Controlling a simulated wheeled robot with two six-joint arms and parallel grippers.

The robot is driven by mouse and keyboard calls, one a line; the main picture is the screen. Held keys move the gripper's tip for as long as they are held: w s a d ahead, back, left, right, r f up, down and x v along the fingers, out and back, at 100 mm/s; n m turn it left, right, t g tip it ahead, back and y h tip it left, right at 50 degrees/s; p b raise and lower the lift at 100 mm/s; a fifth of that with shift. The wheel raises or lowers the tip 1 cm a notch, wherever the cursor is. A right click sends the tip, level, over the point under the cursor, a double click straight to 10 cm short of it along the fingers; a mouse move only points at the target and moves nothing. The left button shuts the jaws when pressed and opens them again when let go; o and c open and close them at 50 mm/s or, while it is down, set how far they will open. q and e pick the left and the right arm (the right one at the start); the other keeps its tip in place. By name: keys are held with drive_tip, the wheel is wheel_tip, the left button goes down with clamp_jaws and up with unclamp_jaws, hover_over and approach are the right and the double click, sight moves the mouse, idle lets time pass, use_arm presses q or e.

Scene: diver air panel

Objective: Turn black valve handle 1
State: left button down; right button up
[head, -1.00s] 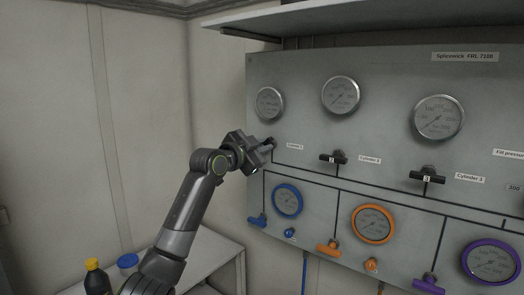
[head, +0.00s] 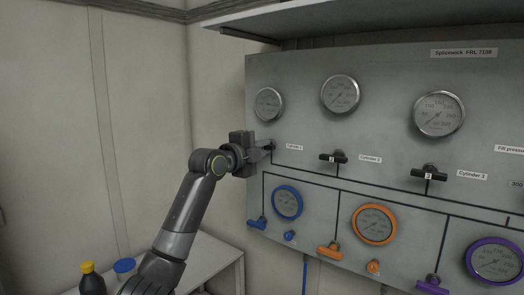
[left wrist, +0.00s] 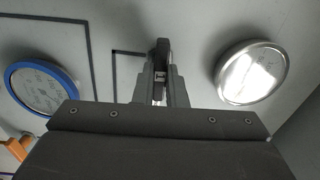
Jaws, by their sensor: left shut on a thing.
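Black valve handle 1 is beside the "Cylinder 1" label (head: 294,147) on the grey panel (head: 310,65), mostly hidden by my gripper in the head view. My left gripper (head: 268,147) is at the handle and shut on it. In the left wrist view the dark handle (left wrist: 161,46) shows between the two finger tips, lined up with the fingers. My right gripper is not in view.
Black handle 2 (head: 333,157) and black handle 3 (head: 428,173) are to the right. A blue-rimmed gauge (head: 287,202) and a blue handle (head: 257,223) are below. A shelf (head: 380,20) overhangs the panel. A dark bottle (head: 91,283) stands at lower left.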

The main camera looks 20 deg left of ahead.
use_arm(q)
drive_tip(key=shift+f+m, duration=0.1)
drive_tip(key=shift+m, duration=0.3)
drive_tip(key=c, duration=1.5)
unclamp_jaws()
drive_tip(key=shift+s+a, duration=0.15)
drive_tip(key=shift+s, duration=0.3)
drive_tip(key=b+v, duration=0.5)
drive_tip(key=v, duration=1.1)
drive_tip(key=shift+s, duration=0.25)
drive_tip(key=shift+a, duration=0.1)
